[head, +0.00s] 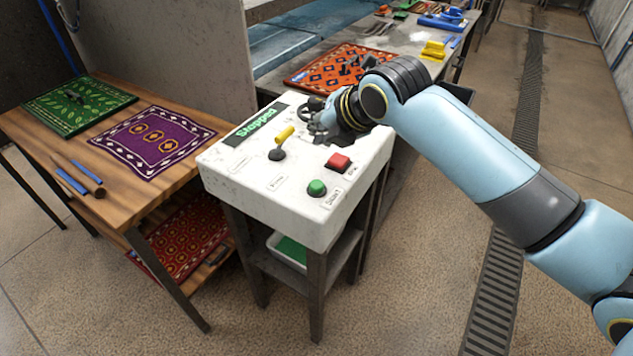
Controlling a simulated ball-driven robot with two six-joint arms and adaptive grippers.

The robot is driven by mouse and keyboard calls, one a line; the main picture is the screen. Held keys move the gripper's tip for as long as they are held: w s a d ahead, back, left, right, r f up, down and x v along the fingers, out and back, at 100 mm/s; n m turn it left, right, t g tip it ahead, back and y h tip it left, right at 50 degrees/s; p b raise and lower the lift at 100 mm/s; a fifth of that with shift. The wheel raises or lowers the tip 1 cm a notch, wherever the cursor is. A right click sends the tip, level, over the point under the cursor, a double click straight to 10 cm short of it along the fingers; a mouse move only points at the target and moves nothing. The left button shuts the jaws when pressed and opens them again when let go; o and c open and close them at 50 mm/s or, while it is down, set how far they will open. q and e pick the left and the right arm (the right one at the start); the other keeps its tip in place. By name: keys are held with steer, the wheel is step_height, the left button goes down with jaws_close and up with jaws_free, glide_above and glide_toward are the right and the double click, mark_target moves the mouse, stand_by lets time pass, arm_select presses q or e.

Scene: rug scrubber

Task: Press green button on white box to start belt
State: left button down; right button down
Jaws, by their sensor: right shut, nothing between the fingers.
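The white box (238,185) stands on a dark stand in the middle of the head view. The green button (317,187) is on its top near the front right corner, with a small label beside it. A red button (338,162) sits just behind it, and a yellow-handled lever (283,138) is to the left. A display on the back edge reads "Stopped" (257,121) in green. My right gripper (318,122) is shut and empty over the back right part of the box, behind both buttons and apart from the green one. My left gripper is out of view.
A wooden table (120,190) with a green rug (80,104) and a purple rug (153,141) stands at the left. Behind the box, a bench holds an orange rug (320,72) and tools. Open floor lies in front and right, with a drain grate (497,290).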

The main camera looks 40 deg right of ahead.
steer(key=b, duration=0.7)
glide_above(320, 183)
step_height(320, 183, down, 8)
steer(key=shift+w+r, duration=0.1)
steer(key=shift+r, duration=0.15)
steer(key=shift+f+b, duration=0.4)
steer(key=shift+f, duration=0.25)
steer(key=shift+f, duration=0.1)
steer(key=shift+f, duration=0.35)
steer(key=shift+f, duration=0.55)
stand_by(0.9)
steer(key=shift+r, duration=0.1)
steer(key=shift+r+p, duration=0.9)
